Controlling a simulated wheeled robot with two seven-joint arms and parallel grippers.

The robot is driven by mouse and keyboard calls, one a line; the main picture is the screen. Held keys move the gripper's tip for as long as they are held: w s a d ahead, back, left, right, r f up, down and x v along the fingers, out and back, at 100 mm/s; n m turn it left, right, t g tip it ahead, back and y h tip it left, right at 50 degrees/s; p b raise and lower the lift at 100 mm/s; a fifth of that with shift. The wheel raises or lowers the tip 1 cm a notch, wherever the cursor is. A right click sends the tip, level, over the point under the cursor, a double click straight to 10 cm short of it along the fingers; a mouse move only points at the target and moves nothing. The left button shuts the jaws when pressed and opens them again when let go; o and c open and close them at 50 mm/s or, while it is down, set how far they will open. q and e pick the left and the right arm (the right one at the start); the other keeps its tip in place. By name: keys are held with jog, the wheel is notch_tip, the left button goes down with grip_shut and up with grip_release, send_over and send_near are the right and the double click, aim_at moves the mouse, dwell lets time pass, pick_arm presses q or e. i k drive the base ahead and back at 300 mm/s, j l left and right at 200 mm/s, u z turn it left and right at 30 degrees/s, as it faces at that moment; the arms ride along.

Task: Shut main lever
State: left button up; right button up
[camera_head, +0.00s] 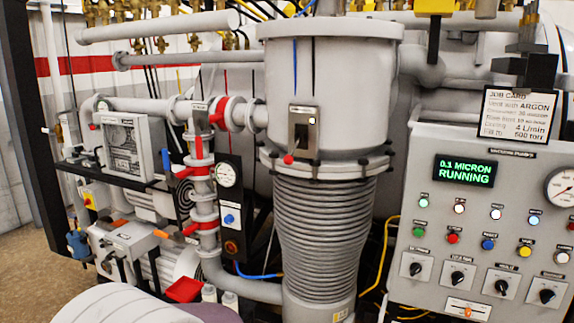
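The main lever appears to be the small lever unit on the front of the large grey vertical cylinder (330,85). I recognise neither of my grippers in this view.
A grey control panel (440,240) stands at the right, with a green display (464,171) reading "0.1 MICRON RUNNING". A job card (517,115) is above it. Pipes, a gauge (228,175) and pump equipment (125,240) crowd the left. A ribbed bellows (320,230) continues below the cylinder.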

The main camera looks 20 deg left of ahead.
aim_at(288, 160)
jog(key=i+j+z, duration=0.1)
jog(key=j, duration=0.4)
jog(key=i+j+z, duration=0.1)
jog(key=i+j, duration=0.15)
jog(key=j, duration=0.25)
jog(key=i+j+z, duration=0.1)
jog(key=j, duration=0.4)
jog(key=i+j+z, duration=0.1)
jog(key=j, duration=0.4)
jog(key=i+j+z, duration=0.1)
jog(key=j, duration=0.45)
jog(key=i+j+z, duration=0.1)
jog(key=j, duration=0.45)
jog(key=i, duration=0.1)
